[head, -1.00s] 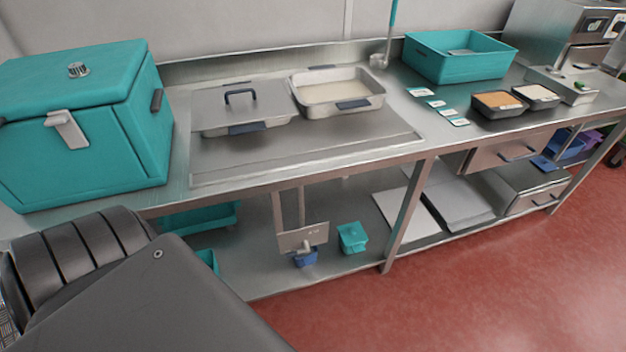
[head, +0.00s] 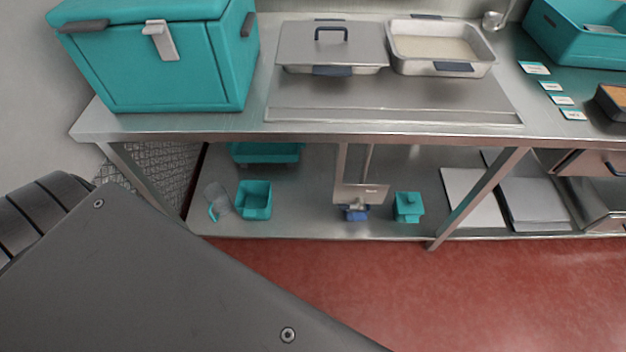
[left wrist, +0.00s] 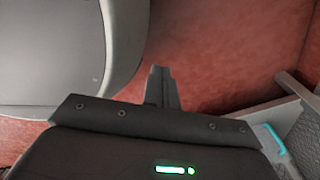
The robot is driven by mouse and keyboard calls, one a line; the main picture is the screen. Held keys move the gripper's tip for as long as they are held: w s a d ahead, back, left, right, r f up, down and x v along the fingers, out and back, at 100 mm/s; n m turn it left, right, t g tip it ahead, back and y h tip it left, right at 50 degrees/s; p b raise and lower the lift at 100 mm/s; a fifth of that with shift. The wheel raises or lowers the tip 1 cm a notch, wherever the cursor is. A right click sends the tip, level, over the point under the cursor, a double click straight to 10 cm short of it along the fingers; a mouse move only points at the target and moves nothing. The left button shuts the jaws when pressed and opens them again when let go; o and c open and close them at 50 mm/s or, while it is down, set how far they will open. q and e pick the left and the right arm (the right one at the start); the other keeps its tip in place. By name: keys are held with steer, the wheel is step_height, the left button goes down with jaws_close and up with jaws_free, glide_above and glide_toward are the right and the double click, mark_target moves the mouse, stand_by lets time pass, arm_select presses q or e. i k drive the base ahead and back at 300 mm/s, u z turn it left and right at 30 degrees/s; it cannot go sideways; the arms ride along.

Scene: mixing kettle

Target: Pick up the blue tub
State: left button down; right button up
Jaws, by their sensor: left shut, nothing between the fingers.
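A small blue tub (head: 355,213) sits on the lower shelf (head: 305,205), near its front edge. A metal plate-like piece (head: 361,194) stands just behind and above it and partly covers it, and something pale shows at its top. My left gripper (left wrist: 161,72) shows in the left wrist view, shut and empty above the red floor. It is apart from the tub, which is not visible in that view. The head view shows only my dark arm at the lower left. My right gripper is not in view.
A teal open tub (head: 254,200), a clear jug (head: 216,200) and a teal lidded pot (head: 408,207) share the lower shelf. The steel counter (head: 400,112) overhangs them. A table leg (head: 480,198) stands to the right. The red floor (head: 480,295) in front is clear.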

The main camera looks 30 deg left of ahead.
mark_target(351, 214)
steer(key=z, duration=0.1)
steer(key=k, duration=1.3)
steer(key=z, duration=1.2)
steer(key=i, duration=0.85)
steer(key=z, duration=0.45)
steer(key=i, duration=0.8)
steer(key=u, duration=1.1)
steer(key=i, duration=0.85)
steer(key=u, duration=0.95)
